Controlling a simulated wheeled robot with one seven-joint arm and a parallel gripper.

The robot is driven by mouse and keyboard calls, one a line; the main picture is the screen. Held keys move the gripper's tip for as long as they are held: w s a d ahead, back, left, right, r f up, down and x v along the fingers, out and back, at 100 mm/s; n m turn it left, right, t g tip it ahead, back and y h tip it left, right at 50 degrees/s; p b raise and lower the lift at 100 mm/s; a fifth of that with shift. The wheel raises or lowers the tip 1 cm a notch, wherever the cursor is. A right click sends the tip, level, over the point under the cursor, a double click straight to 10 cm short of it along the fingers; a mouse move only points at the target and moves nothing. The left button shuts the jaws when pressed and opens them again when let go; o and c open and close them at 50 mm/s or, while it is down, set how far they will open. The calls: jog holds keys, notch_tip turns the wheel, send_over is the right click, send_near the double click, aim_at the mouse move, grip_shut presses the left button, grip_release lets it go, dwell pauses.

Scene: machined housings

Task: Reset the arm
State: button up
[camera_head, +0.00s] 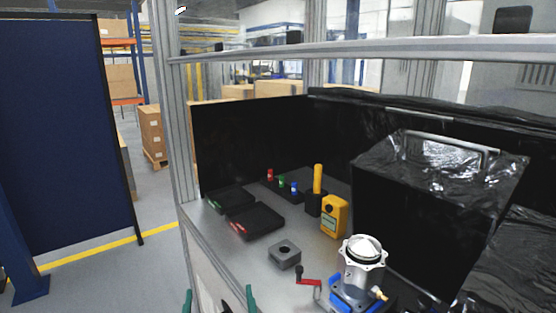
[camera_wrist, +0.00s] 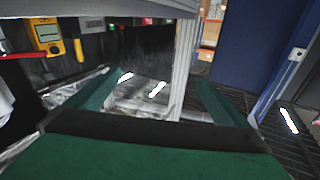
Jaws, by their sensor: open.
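My gripper (camera_head: 220,302) shows only as two green fingertips at the bottom edge of the head view, in front of the bench's near left edge. In the wrist view my gripper (camera_wrist: 160,97) has its green fingers spread wide, with nothing between them. A grey square block with a round hole (camera_head: 285,254) lies on the bench, nearer to my gripper.
Two black trays (camera_head: 257,221) lie at the bench's left. A yellow meter (camera_head: 334,216) and a yellow-handled tool (camera_head: 318,179) stand behind. A black-wrapped case (camera_head: 435,200) fills the right. A metal post (camera_head: 172,110) and crossbar frame the bench.

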jog(key=s+d+f+m+g+h, duration=0.1)
jog(key=s+d+f, duration=0.2)
jog(key=s+f, duration=0.6)
jog(key=s+d+f+m+h, duration=0.1)
jog(key=s+d+f, duration=0.3)
jog(key=s+f, duration=0.45)
jog(key=s+d+f+g+h, duration=0.1)
jog(key=s+d+f, duration=0.1)
jog(key=s, duration=0.8)
jog(key=s+d+f+g+h, duration=0.1)
jog(key=s+d, duration=0.3)
jog(key=s, duration=0.7)
jog(key=shift+d+f, duration=0.4)
jog(key=shift+f, duration=0.35)
